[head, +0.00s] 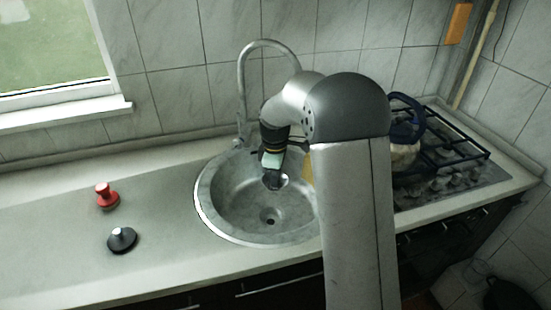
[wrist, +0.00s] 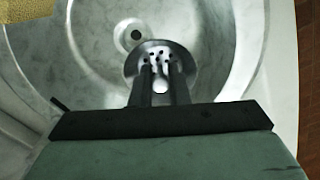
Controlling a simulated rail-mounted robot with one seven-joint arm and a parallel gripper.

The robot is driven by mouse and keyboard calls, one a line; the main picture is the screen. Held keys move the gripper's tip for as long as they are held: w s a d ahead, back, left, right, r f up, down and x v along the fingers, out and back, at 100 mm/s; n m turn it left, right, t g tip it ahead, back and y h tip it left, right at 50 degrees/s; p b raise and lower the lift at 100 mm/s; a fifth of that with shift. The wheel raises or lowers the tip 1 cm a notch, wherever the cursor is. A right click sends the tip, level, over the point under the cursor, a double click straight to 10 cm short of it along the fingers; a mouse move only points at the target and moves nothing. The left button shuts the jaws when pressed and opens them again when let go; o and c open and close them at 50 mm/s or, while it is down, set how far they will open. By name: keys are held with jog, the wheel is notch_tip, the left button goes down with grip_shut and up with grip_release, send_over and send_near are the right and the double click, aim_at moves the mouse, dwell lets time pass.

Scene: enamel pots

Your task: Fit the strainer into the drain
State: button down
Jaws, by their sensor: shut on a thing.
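The strainer (wrist: 150,50), a round metal piece with small holes, is held between the fingers of my gripper (wrist: 160,85) in the wrist view. My gripper (head: 272,183) hangs over the round metal sink (head: 236,226) in the head view, above and behind the drain. The drain (head: 269,216) is a dark round hole in the sink floor. In the wrist view the drain (wrist: 130,36) shows beyond the strainer and slightly to its left, uncovered. The strainer is apart from the drain in the picture; its exact height above the sink floor is hard to tell.
A curved faucet (head: 243,85) stands behind the sink. A red stopper-like piece (head: 107,198) and a black one with a pale knob (head: 122,241) stand on the left counter. A stove (head: 450,180) with a kettle (head: 404,155) is at right. A yellowish object (wrist: 22,10) lies by the rim.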

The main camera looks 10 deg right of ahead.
jog(key=w+f+n, duration=0.1)
jog(key=w+n, duration=0.7)
jog(key=n, duration=0.6)
notch_tip(320, 180, down, 21)
jog(key=b, duration=1.2)
jog(key=shift+w+f, duration=0.15)
jog(key=shift+f, duration=0.05)
jog(key=shift+f, duration=0.15)
jog(key=shift+d+f+b, duration=0.1)
jog(key=shift+f+b, duration=0.15)
jog(key=shift+b, duration=0.15)
jog(key=shift+f, duration=0.2)
jog(key=shift+f+b, duration=0.3)
jog(key=shift+f, duration=0.1)
jog(key=shift+f, duration=0.35)
jog(key=shift+f+b, duration=0.5)
jog(key=shift+f, duration=0.05)
